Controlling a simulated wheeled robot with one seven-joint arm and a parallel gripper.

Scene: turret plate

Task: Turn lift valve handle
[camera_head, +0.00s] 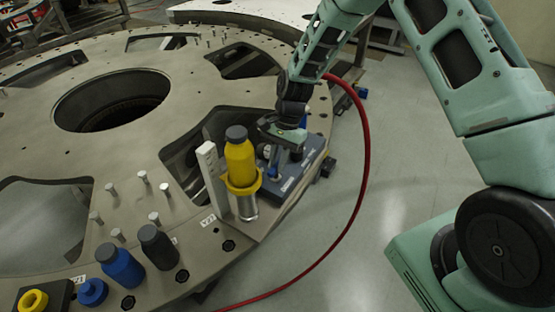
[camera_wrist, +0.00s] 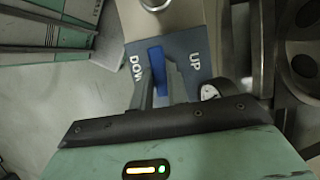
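The lift valve's blue handle (camera_wrist: 157,62) stands over a grey-blue panel (camera_wrist: 194,50) marked DOWN on the left and UP on the right in the wrist view. My gripper (camera_wrist: 158,82) has its two fingers on either side of the handle. Little or no gap shows at the tips, and I cannot tell whether they press on it. In the head view my gripper (camera_head: 280,145) is low over the valve's blue-grey base (camera_head: 288,185) at the plate's right edge. There the handle is mostly hidden by my gripper.
A yellow bottle (camera_head: 240,160) in a yellow-ringed holder and a white upright block (camera_head: 210,175) stand just left of the valve. A round gauge (camera_wrist: 209,92) is close by my right finger. A red hose (camera_head: 366,150) curves around the right. Blue (camera_head: 120,265) and black (camera_head: 157,246) cylinders stand on the turret plate.

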